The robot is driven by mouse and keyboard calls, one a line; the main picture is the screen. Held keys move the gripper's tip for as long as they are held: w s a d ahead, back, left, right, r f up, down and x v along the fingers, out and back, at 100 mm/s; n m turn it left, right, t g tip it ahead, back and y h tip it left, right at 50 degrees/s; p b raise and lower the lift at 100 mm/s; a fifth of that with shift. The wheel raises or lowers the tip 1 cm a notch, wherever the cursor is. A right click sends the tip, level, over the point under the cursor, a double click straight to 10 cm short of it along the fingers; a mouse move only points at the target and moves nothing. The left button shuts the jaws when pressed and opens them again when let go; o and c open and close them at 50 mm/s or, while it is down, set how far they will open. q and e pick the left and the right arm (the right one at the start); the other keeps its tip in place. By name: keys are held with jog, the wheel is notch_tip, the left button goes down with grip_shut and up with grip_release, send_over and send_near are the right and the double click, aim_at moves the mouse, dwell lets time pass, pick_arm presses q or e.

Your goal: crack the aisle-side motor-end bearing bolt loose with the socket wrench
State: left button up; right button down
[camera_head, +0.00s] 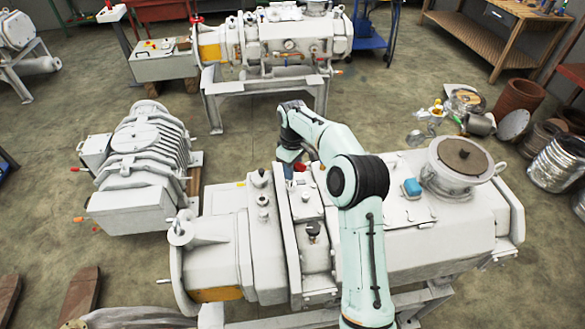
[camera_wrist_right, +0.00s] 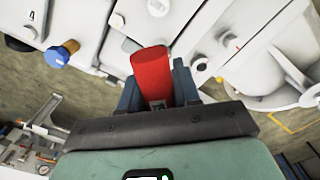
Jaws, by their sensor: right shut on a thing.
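My right gripper (camera_head: 293,158) reaches over the large white screw vacuum pump (camera_head: 470,225) to its far side in the head view. In the right wrist view the gripper (camera_wrist_right: 156,88) is shut on a red handle (camera_wrist_right: 151,72), which looks like the socket wrench's grip. A bit of the red handle (camera_head: 300,168) also shows by the gripper in the head view. The handle's far end lies close to the white pump casing (camera_wrist_right: 110,35). The wrench's socket and the bearing bolt cannot be made out. My left gripper is not in view.
A smaller ribbed white pump (camera_head: 140,150) stands on the floor at the left. Another pump on a frame (camera_head: 285,45) stands at the back. A wooden workbench (camera_head: 500,35) and scattered parts with drums (camera_head: 520,98) are at the right. Bare floor lies between the pumps.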

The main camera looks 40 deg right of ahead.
jog(key=shift+f, duration=0.6)
jog(key=shift+r+n, duration=0.1)
jog(key=shift+n, duration=0.9)
jog(key=shift+w+n, duration=0.1)
jog(key=shift+n, duration=0.3)
jog(key=shift+r, duration=2.45)
